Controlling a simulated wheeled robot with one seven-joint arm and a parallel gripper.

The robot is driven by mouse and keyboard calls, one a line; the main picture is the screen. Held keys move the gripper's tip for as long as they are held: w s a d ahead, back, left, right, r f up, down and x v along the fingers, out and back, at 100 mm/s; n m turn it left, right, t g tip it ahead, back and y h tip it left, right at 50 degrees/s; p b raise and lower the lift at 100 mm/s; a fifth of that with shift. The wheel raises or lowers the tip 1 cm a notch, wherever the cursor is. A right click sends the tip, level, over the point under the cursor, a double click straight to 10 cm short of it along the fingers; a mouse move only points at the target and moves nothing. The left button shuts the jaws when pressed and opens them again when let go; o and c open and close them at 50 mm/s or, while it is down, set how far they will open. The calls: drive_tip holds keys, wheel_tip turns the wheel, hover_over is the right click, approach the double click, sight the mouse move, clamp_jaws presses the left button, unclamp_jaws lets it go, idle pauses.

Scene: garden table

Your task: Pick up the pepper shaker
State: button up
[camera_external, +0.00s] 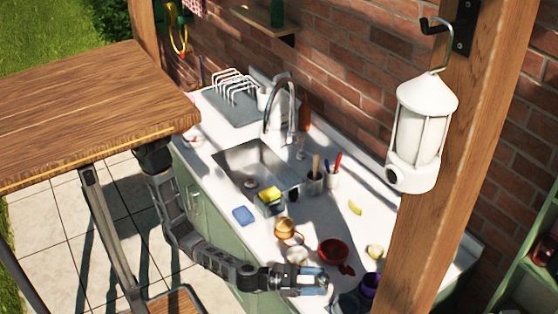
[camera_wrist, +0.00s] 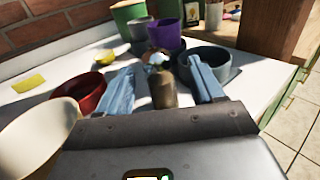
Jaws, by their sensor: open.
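The pepper shaker, a small brownish shaker (camera_wrist: 163,92) with a pale, shiny top, stands upright on the white counter in the wrist view. My gripper (camera_wrist: 161,66) is open, with one blue finger on each side of the shaker. Clear gaps show between the shaker and both fingers. The shaker's lower end is hidden behind the gripper body. In the external view my gripper (camera_external: 313,281) is low over the counter's front edge, and I cannot make out the shaker there.
A red bowl (camera_wrist: 88,88) and a pale bowl (camera_wrist: 35,135) are left of my gripper. A purple cup (camera_wrist: 168,35) stands behind the shaker, with a dark grey bowl (camera_wrist: 216,60) to the right. The sink (camera_external: 245,165) lies farther along the counter.

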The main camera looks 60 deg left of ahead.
sight(328, 279)
drive_tip(key=x, duration=0.3)
drive_tip(key=shift+w+d+r, duration=0.2)
drive_tip(key=shift+w+r, duration=0.1)
drive_tip(key=shift+r, duration=0.1)
drive_tip(key=shift+w+d+p, duration=0.25)
drive_tip(key=shift+w+p, duration=0.05)
drive_tip(key=shift+w, duration=0.1)
drive_tip(key=shift+c, duration=0.4)
drive_tip(key=shift+f, duration=0.1)
drive_tip(key=c, duration=1)
